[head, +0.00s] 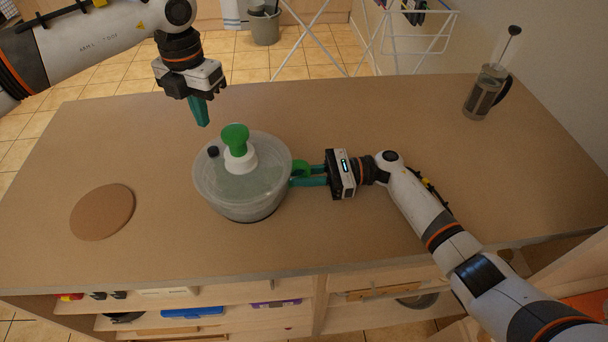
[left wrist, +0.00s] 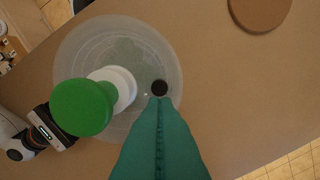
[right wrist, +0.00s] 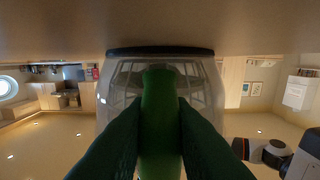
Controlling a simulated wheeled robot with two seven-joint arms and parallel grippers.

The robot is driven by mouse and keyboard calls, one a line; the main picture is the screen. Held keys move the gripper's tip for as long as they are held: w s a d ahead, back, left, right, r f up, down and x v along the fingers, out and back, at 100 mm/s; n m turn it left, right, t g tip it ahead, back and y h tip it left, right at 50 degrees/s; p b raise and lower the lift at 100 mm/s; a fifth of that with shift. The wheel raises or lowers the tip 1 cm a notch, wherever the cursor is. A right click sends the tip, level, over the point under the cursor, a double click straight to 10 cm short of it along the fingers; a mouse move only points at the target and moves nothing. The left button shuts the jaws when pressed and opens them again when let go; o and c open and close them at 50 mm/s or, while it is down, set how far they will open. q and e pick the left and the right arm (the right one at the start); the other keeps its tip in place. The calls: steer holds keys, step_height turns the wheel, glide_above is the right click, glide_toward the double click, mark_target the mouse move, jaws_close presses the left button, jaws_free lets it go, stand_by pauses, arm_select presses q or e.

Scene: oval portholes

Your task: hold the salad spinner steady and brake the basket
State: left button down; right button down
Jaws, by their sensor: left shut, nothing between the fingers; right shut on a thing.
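The salad spinner (head: 235,190) stands upright on the table, with a translucent lid, a green pump knob (head: 235,137) on a white collar, and a small black button (head: 213,152) on the lid. My left gripper (head: 203,124) is shut and empty above the back left of the lid. In the left wrist view its fingertips lie just in line with the black button (left wrist: 159,88); I cannot tell if they touch it. My right gripper (head: 296,177) is shut on the spinner's green side handle (right wrist: 160,120). The basket (right wrist: 130,80) shows faintly through the clear wall.
A round brown board (head: 102,212) lies on the table (head: 390,110) left of the spinner. A French press (head: 487,92) stands at the far right. Open shelves (head: 180,312) sit below the front edge.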

mark_target(212, 149)
arm_select(q)
steer(key=shift+f, duration=3.5)
stand_by(0.6)
steer(key=shift+r, duration=3.05)
arm_select(e)
steer(key=c, duration=1.2)
jaws_free()
